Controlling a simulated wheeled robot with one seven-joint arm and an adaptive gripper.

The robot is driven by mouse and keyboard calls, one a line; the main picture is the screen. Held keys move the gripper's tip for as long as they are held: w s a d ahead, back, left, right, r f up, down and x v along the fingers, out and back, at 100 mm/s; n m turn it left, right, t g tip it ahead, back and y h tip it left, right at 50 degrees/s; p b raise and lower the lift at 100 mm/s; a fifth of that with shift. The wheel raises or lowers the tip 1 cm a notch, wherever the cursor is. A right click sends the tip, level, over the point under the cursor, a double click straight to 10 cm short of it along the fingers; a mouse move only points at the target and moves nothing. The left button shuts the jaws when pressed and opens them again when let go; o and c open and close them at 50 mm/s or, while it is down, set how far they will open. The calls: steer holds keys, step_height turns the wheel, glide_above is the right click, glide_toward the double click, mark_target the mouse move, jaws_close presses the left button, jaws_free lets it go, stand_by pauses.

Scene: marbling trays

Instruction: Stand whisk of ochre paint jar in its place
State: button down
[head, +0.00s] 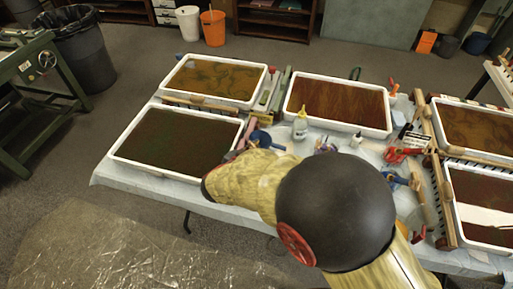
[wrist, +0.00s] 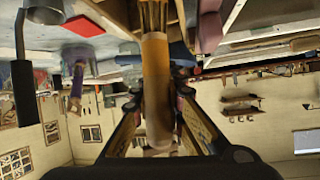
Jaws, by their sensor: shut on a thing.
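In the wrist view my gripper (wrist: 158,110) is shut on a whisk (wrist: 154,85). The whisk has a tan handle between the two fingers and a bundle of straw-coloured bristles at the top of the picture. The view looks turned over, with the room's walls below. In the head view my arm covers the gripper and the whisk. I cannot make out which jar is the ochre paint jar, and the whisk's place is not clear in either view.
Trays stand on the covered table: a dark green one (head: 111,155), an ochre one (head: 163,94) and a reddish-brown one (head: 287,105). A white bottle (head: 300,127), a blue item (head: 261,137) and red-handled tools (head: 398,154) crowd the middle.

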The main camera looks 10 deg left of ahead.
steer(key=c, duration=1.7)
jaws_free()
steer(key=shift+c, duration=0.2)
steer(key=shift+s, duration=0.1)
